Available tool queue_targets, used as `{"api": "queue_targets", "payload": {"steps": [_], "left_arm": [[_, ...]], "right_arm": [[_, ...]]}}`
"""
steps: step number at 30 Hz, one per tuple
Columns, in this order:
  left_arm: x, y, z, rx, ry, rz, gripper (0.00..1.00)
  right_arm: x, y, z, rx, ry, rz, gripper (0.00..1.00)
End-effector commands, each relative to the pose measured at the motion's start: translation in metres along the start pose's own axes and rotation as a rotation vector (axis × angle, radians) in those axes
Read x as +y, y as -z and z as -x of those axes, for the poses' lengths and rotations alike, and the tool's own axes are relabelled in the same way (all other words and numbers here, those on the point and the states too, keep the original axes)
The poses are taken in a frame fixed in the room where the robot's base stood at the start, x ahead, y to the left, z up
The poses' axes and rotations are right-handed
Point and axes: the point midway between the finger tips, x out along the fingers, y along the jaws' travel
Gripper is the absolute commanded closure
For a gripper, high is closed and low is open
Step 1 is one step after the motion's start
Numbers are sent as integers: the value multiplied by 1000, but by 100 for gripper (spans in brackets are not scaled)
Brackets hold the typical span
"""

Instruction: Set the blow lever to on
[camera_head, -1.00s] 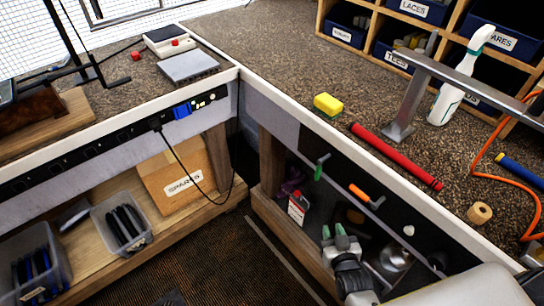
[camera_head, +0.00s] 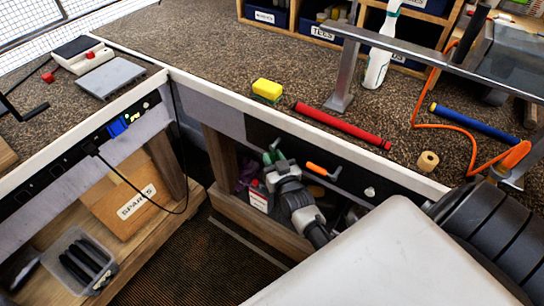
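Two coloured handles are on the dark front panel (camera_head: 345,180) below the bench edge: an orange handle (camera_head: 318,169) on a thin grey bar, and a green one, now largely hidden behind my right gripper. No label tells which is the blow lever. My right gripper (camera_head: 271,158) is at the green handle's place, left of the orange handle, pointing away from me. Its fingertips are small and overlap the green handle, so contact and finger opening cannot be made out. My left gripper is not in view.
A red grip (camera_head: 342,124), yellow sponge (camera_head: 267,89), tape roll (camera_head: 428,161) and orange hose (camera_head: 432,92) lie on the bench. A white-and-red container (camera_head: 257,196) stands beneath my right gripper. The white bench edge (camera_head: 225,98) overhangs the panel.

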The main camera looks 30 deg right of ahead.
Motion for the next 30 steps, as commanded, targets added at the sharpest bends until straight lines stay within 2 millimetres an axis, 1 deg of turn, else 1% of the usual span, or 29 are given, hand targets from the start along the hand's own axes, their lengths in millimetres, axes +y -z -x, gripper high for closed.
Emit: {"api": "queue_targets", "payload": {"steps": [3, 10, 11, 16, 25, 30], "left_arm": [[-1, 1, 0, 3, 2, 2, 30], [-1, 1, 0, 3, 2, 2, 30], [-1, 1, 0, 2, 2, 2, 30], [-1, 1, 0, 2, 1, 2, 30], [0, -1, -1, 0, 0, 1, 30], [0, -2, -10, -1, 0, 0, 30]], "right_arm": [[0, 0, -5, 0, 0, 0, 72], [0, 0, -6, -1, 0, 0, 72], [0, 0, -6, -1, 0, 0, 74], [0, 0, -5, -1, 0, 0, 100], [0, -1, -6, 3, 0, -2, 100], [-1, -3, -7, 32, 1, -22, 100]]}}
